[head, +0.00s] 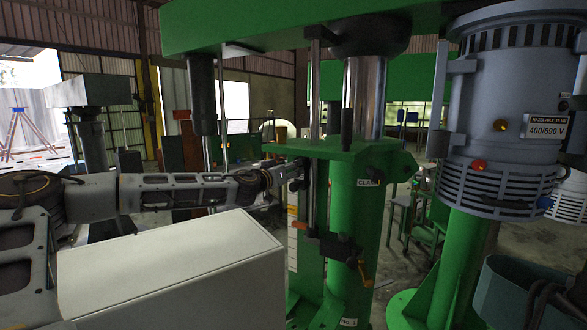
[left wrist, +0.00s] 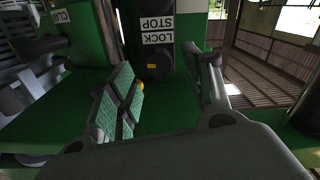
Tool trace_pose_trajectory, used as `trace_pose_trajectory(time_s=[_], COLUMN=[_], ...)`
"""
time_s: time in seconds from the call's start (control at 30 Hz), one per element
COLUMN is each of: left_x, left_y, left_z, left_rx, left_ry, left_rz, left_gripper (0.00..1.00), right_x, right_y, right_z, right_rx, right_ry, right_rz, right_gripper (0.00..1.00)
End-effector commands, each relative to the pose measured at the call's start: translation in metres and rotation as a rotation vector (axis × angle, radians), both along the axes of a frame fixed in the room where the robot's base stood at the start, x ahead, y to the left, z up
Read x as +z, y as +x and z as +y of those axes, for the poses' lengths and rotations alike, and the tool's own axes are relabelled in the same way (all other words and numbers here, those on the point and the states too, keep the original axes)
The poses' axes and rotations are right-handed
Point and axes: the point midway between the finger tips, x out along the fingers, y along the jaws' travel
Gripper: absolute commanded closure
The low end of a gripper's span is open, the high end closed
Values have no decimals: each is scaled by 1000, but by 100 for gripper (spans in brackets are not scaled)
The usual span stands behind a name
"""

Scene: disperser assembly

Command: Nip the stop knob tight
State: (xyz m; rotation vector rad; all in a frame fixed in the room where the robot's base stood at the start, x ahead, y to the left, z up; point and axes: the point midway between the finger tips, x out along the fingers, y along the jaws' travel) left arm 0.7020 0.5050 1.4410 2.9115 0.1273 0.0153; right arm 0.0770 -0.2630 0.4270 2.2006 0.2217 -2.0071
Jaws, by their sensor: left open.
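In the left wrist view, the stop knob (left wrist: 154,64) is a dark round part with a small yellow mark. It sits beside a white label (left wrist: 157,30) that reads STOP LOCK upside down. My left gripper (left wrist: 162,75) is open, one finger on each side of the knob in the picture. I see no clear contact. In the head view, my left arm comes in from the left, and the left gripper (head: 279,174) is at the side of the green column (head: 350,205), near a dark vertical rod. The knob cannot be made out there. My right gripper is out of view.
A pale box (head: 170,275) fills the lower left of the head view, below my left arm. A grey motor (head: 515,110) stands at the right. A green beam (head: 285,25) runs overhead.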

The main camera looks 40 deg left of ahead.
Motion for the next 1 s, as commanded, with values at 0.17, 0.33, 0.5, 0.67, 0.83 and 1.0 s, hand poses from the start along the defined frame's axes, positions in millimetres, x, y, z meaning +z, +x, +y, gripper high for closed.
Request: trace_pose_trajectory(time_s=[0.17,0.33,0.5,0.67,0.83,1.0], left_x=[0,0,0,0,0,0], left_y=[7,13,20,24,27,27], left_z=[2,3,4,3,3,3], left_rx=[3,4,3,2,1,1], left_ry=[3,3,3,2,1,0], left_rz=[2,2,2,2,1,1], left_gripper=[50,50,50,50,50,50], right_x=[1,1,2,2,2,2], right_y=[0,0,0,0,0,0], right_z=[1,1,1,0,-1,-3], right_rx=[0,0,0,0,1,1], right_ry=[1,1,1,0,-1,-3], right_rz=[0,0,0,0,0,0], right_gripper=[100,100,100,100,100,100])
